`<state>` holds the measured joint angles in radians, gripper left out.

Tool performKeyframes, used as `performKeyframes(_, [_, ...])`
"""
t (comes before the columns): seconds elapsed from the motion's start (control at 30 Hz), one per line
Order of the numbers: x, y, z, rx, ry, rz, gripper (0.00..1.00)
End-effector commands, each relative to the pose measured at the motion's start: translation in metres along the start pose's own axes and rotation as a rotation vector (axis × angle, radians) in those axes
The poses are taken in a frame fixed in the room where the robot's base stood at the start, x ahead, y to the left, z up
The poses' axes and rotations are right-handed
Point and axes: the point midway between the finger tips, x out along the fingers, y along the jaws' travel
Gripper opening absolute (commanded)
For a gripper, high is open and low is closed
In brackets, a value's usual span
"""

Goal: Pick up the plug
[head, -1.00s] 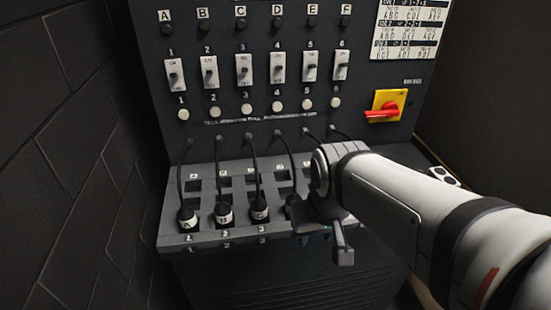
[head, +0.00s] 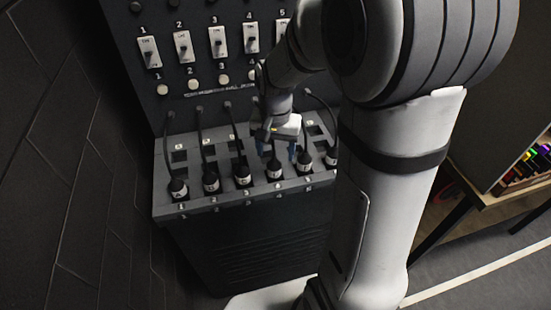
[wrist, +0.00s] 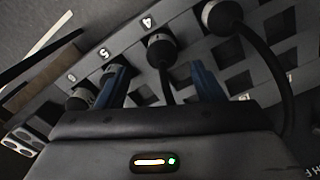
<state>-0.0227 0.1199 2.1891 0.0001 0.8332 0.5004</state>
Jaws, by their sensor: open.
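Several black plugs stand in a row of sockets on the grey ledge (head: 250,199) of the panel, each with a black cable. My gripper (head: 277,150) is open and empty over the ledge in the head view. Its two blue fingers point at the row. In the wrist view, my gripper (wrist: 159,68) has one finger on each side of the cable of the plug (wrist: 161,46) by number 4. That plug (head: 274,168) sits in front of the fingers in the head view. The plug by number 3 (wrist: 222,15) is to its right in the wrist view, and the plug by number 5 (wrist: 117,72) is partly behind the left finger.
Above the ledge, the dark panel has white switches (head: 182,46) and round buttons (head: 193,84). My arm hides the panel's right side. A wooden table (head: 486,199) with coloured items stands at the right. Neighbouring plugs and cables leave little room beside the fingers.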

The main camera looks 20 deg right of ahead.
Motion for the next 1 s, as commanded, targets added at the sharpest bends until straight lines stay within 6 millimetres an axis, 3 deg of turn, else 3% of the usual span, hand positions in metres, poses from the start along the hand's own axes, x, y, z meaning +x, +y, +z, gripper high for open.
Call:
performKeyframes(0.5, [0.062, -0.003, 0.002, -0.003, -0.001, 0.001, 0.61])
performKeyframes(0.77, [0.065, -0.004, 0.002, -0.004, 0.001, 0.0, 0.61])
performKeyframes(1.0, [0.065, -0.004, 0.002, -0.005, 0.001, 0.0, 0.43])
